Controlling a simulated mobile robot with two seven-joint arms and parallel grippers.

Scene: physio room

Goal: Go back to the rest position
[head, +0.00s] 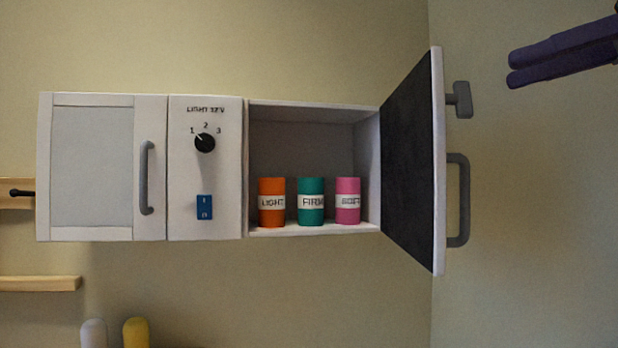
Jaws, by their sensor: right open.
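My right gripper (513,69) reaches in from the upper right, with its two dark purple fingers pointing left. It is open, with nothing between the fingers. It appears apart from the open cabinet door (438,150), to the right of the door's grey handle (459,200) and latch piece (460,99). The rest of the right arm is outside the picture. My left gripper is not in view.
The open cabinet (315,232) holds an orange can (271,188), a teal can (311,187) and a pink can (348,187). Left are a control panel with a black knob (204,143) and blue switch (204,207), and a closed door (92,150). Wooden rails (38,283) are at far left.

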